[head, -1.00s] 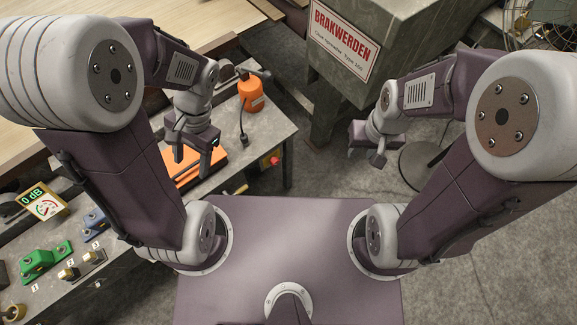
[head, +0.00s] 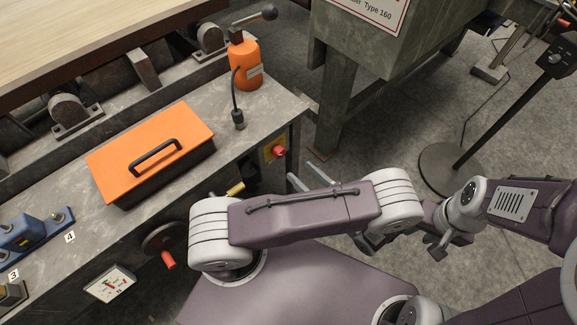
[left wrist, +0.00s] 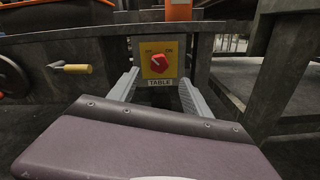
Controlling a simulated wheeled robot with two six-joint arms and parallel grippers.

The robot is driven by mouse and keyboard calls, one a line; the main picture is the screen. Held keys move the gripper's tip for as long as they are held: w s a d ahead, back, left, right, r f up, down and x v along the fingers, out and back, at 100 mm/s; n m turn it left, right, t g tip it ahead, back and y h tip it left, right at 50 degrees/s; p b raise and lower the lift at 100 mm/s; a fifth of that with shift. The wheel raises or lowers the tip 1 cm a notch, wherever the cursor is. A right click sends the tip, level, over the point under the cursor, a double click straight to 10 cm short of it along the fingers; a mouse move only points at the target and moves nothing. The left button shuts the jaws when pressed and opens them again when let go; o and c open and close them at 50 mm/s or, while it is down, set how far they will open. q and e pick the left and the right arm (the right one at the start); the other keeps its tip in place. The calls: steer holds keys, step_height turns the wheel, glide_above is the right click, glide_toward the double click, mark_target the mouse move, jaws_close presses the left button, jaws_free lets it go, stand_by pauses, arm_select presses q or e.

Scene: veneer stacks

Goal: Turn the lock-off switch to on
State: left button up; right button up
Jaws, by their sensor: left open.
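The lock-off switch is a red knob on a yellow plate (left wrist: 147,73) labelled TABLE, on the front of the grey bench. Small labels stand at its upper left and upper right; which one the knob points to is not clear. It also shows in the head view as a red knob (head: 278,152). My left gripper (left wrist: 158,90) is open and empty. Its two fingers point at the plate, one on each side, apparently short of it. In the head view my left gripper (head: 309,176) is just right of the switch. My right gripper (head: 441,243) is well away to the right.
A yellow-handled crank (left wrist: 72,68) sticks out left of the switch. A handwheel with a red handle (head: 168,260) is further left. An orange box (head: 124,158) and an orange jack (head: 244,78) with a hanging cable stand on the bench. A lamp-like stand (head: 437,170) is at right.

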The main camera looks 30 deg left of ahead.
mark_target(282, 154)
arm_select(q)
steer(key=b+x, duration=0.1)
steer(key=x, duration=0.7)
steer(key=shift+a, duration=0.1)
steer(key=shift+w+a+r, duration=0.15)
steer(key=shift+a, duration=0.25)
jaws_close()
